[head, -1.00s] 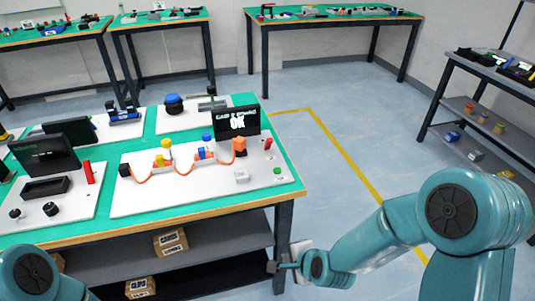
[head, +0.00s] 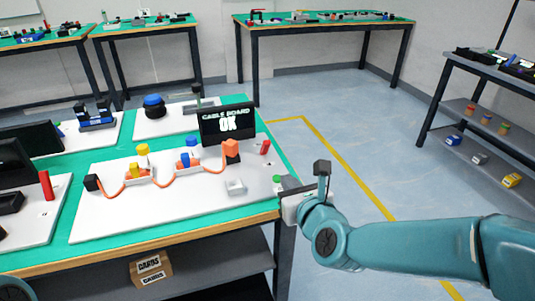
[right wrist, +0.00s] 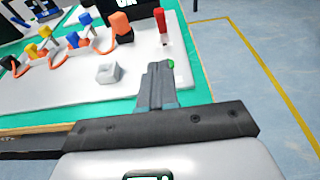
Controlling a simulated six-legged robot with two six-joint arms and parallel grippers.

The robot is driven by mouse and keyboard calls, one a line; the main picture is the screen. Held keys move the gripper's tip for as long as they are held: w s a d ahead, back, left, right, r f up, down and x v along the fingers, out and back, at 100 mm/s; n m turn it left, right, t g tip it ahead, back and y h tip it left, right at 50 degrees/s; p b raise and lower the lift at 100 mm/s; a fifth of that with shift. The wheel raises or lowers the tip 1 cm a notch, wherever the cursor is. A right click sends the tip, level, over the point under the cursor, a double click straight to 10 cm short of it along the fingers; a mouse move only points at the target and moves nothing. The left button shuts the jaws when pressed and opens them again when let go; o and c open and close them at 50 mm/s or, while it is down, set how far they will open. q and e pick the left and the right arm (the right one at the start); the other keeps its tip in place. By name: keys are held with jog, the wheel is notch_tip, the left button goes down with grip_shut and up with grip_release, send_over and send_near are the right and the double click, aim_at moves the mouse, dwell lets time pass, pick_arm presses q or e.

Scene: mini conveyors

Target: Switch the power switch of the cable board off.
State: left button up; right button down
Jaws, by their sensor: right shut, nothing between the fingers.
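The cable board (head: 130,215) is a white panel on the green table. An orange cable (head: 180,176) runs over it through clips with yellow and blue knobs. A black screen (head: 228,122) behind it reads "CABLE BOARD OK". A small pale grey block (head: 235,187), a red upright piece (head: 265,147) and a green button (head: 277,178) are at its right end; I cannot tell for sure which is the power switch. My right gripper (head: 322,167) is shut and empty, just right of the board's corner. In the right wrist view its fingers (right wrist: 157,85) partly cover the green button.
Another white board with a red piece (head: 46,185) is at the left. A cardboard box (head: 150,268) stands on the shelf below. A shelf rack with small items (head: 490,110) is at the right. The floor right of the table is clear.

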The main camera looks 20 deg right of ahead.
jog(key=shift+w+f, duration=0.1)
jog(key=shift+w, duration=0.25)
send_near(265, 146)
jog(key=w+f, duration=0.1)
jog(key=f, duration=0.1)
jog(key=w+f, duration=0.1)
jog(key=shift+w+f, duration=0.1)
jog(key=shift+f, duration=0.3)
jog(key=shift+w+a+r+p, duration=0.1)
jog(key=shift+w+r+p, duration=0.3)
jog(key=shift+w, duration=0.2)
jog(key=shift+w+r+p, duration=0.3)
jog(key=shift+w+p, duration=0.05)
jog(key=shift+w, duration=0.3)
jog(key=shift+w+r, duration=0.3)
jog(key=shift+w, duration=0.3)
